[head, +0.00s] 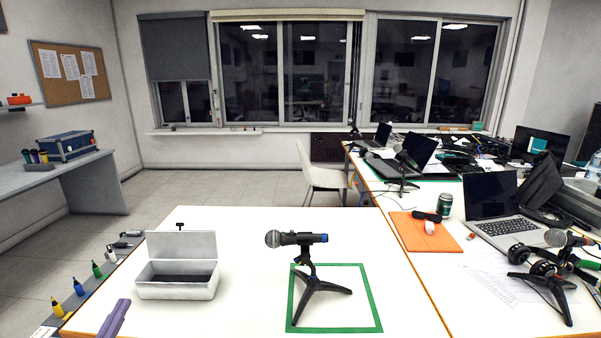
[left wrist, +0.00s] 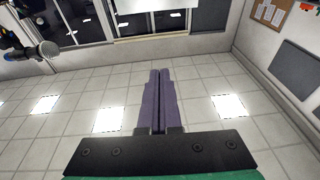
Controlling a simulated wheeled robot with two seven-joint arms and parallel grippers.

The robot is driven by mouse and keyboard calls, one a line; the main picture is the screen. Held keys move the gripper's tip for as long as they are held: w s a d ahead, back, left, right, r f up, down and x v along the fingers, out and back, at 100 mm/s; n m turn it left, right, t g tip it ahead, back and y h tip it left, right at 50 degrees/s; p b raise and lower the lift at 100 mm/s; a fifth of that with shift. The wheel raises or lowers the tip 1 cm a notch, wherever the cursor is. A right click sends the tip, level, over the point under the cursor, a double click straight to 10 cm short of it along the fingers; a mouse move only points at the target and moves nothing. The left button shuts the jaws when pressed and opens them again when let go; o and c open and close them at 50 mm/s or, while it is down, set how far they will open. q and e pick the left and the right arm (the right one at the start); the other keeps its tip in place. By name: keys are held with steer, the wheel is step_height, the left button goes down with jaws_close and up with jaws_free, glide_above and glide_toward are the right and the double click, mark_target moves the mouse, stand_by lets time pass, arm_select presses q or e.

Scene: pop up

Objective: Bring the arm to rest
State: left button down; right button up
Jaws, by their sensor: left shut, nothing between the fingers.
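My left gripper (head: 116,318) shows as purple fingers at the lower left of the head view, at the table's left front edge, left of and in front of the white box. In the left wrist view its purple fingers (left wrist: 160,100) lie together, with nothing between them, above the tiled floor. My right gripper is in neither view. A microphone on a black tripod (head: 318,288) stands upright on the white table inside a green square outline (head: 374,300). A microphone head (left wrist: 46,49) also shows at the upper left of the left wrist view.
A white box (head: 178,290) with its lid raised stands on the table (head: 240,318). Several small coloured bottles (head: 78,286) line the left edge. The table's front middle is clear.

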arm_select(q)
steer(key=s+d+f+g, duration=0.2)
steer(key=f+g, duration=0.1)
steer(key=f, duration=0.9)
steer(key=s+d+f+g+p, duration=0.1)
steer(key=s+f+g, duration=0.2)
steer(key=f, duration=0.8)
steer(key=s+d+f+g, duration=0.2)
steer(key=f+g, duration=0.2)
steer(key=f, duration=0.8)
steer(key=s+d+f+m+g, duration=0.1)
steer(key=s+d+f+g, duration=0.1)
steer(key=s+f, duration=0.4)
steer(key=s+d+f+m+g+h+p, duration=0.1)
steer(key=s+d+f+g, duration=0.2)
steer(key=s, duration=0.9)
steer(key=s+d+f+m+g, duration=0.1)
steer(key=s+f+g, duration=0.3)
steer(key=s+f, duration=0.4)
steer(key=shift+s+d+f, duration=0.35)
steer(key=shift+s+d, duration=0.3)
steer(key=shift+s, duration=0.45)
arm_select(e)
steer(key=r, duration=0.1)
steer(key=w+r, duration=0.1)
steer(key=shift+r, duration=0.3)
